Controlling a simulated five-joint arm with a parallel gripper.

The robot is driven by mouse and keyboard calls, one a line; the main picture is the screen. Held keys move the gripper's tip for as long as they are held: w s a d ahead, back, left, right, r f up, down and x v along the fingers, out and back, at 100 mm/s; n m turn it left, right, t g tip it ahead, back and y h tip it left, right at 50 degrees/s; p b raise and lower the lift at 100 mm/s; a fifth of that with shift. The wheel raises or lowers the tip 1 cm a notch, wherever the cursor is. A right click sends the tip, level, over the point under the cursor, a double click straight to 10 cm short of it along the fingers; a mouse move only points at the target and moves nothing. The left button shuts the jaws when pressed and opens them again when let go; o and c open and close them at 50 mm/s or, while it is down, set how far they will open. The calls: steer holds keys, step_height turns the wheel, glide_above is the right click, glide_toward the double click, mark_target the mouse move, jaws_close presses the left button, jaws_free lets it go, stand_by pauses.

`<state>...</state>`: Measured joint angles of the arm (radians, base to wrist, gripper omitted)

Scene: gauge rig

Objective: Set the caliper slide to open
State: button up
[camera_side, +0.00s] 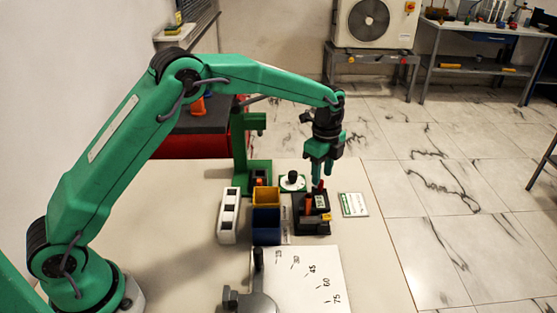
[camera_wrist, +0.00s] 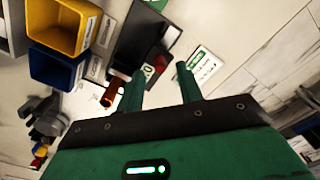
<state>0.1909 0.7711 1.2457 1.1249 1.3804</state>
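A black device with a small display (camera_side: 312,212), which looks like the caliper, lies on the table right of the coloured bins. It carries an orange part and a red part; I cannot tell which is the slide or how it is set. In the wrist view the dark device (camera_wrist: 145,38) shows beyond my fingers, with the red part (camera_wrist: 159,61) near the left fingertip and the orange part (camera_wrist: 108,96) left of that finger. My gripper (camera_side: 321,181) points down above the device. In the wrist view its two green fingers (camera_wrist: 160,68) are apart, with nothing visibly held.
A yellow bin (camera_side: 266,196) and a blue bin (camera_side: 266,222) stand close left of the device. A white block with slots (camera_side: 229,216) is farther left. A white label card (camera_side: 354,204) lies right. A white angle-marked plate (camera_side: 310,285) with a grey lever is in front.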

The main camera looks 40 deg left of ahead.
steer(key=shift+f, duration=1.8)
jaws_close()
